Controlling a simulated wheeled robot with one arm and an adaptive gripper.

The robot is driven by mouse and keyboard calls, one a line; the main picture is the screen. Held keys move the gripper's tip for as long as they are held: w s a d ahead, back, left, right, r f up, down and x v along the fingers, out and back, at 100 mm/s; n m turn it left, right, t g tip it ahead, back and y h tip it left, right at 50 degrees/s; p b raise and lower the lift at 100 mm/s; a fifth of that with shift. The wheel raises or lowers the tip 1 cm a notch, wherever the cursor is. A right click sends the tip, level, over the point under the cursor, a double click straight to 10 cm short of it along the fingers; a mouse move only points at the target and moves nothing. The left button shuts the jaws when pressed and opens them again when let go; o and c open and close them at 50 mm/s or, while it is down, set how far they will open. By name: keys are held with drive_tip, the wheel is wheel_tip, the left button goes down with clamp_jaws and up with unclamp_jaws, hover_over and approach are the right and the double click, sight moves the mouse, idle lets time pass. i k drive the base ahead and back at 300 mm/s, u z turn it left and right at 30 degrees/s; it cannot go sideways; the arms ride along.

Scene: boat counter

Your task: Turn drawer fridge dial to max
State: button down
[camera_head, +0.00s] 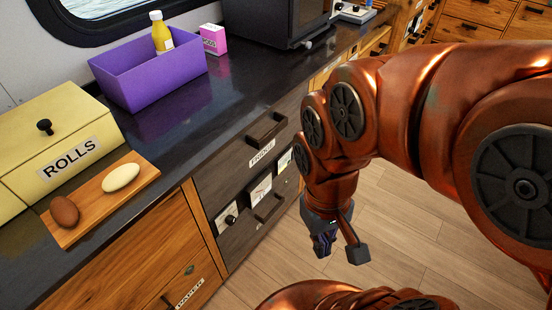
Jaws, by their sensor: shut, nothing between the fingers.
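The drawer fridge (232,180) is a dark-fronted unit under the counter, with a "FRIDGE" label on its upper drawer. A small black dial (231,219) sits on a white plate at the left of the lower front. The dial's markings and pointer are too small to read. A white gauge-like panel (260,190) is to its right. My gripper (323,246) is in front of the fridge, to the right of the dial and apart from it. It points down, shut and empty.
Dark bar handles (267,131) and (269,208) stick out from the fridge fronts. The counter above holds a purple bin (150,75), a yellow "ROLLS" box (60,135) and a wooden board (100,200) with two egg-shaped items. The wooden floor (400,240) looks clear.

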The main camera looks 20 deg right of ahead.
sight(230, 221)
drive_tip(key=z, duration=0.55)
drive_tip(key=k, duration=1.25)
drive_tip(key=z, duration=0.05)
drive_tip(key=i, duration=0.65)
drive_tip(key=u, duration=0.65)
